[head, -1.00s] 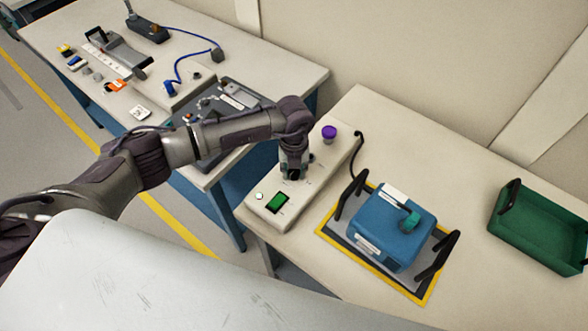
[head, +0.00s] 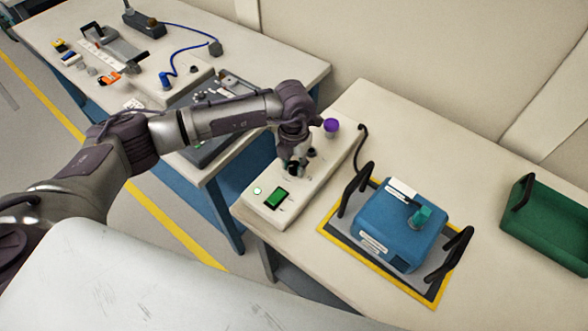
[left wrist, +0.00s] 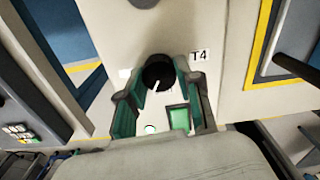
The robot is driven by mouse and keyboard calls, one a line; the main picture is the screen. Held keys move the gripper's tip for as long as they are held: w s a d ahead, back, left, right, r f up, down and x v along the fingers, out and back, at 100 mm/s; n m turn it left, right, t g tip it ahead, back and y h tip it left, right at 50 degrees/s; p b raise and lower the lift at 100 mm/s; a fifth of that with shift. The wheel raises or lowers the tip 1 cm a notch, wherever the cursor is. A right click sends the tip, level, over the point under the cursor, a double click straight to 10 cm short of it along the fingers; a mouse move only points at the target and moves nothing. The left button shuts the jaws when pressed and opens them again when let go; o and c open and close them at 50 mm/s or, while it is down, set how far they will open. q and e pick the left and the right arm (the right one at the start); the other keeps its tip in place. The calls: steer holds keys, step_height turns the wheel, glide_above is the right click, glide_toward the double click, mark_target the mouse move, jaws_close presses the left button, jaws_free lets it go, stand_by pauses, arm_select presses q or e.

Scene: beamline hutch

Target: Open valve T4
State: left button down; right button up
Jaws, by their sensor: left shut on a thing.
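Valve T4 is a black round knob (left wrist: 158,72) with a white pointer line, seen in the left wrist view beside a label reading T4 (left wrist: 199,56). It sits on a pale control box (head: 262,212). My left gripper (left wrist: 160,78) has its teal fingers on either side of the knob, shut on it. In the head view my left gripper (head: 292,166) is down on the box and mostly hides the knob. A green screen (head: 276,199) and a small greenish lamp (head: 257,190) are at the box's near end. My right gripper is not in view.
A purple knob (head: 331,125) stands at the box's far end. A blue case (head: 400,225) with black handles sits on a yellow-edged mat to the right, with a green bin (head: 548,225) beyond. Another bench (head: 290,66) with tools and a blue cable is behind left.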

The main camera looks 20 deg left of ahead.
mark_target(293, 165)
arm_select(q)
steer(key=m+b, duration=0.8)
steer(key=shift+w+a+f, duration=0.1)
steer(key=shift+w+f, duration=0.05)
steer(key=shift+f, duration=0.05)
steer(key=shift+r+m+b, duration=0.2)
steer(key=shift+m+b, duration=1.6)
steer(key=shift+m, duration=0.1)
steer(key=c, duration=0.8)
jaws_free()
steer(key=shift+o, duration=0.2)
steer(key=shift+r, duration=0.1)
step_height(293, 165, up, 12)
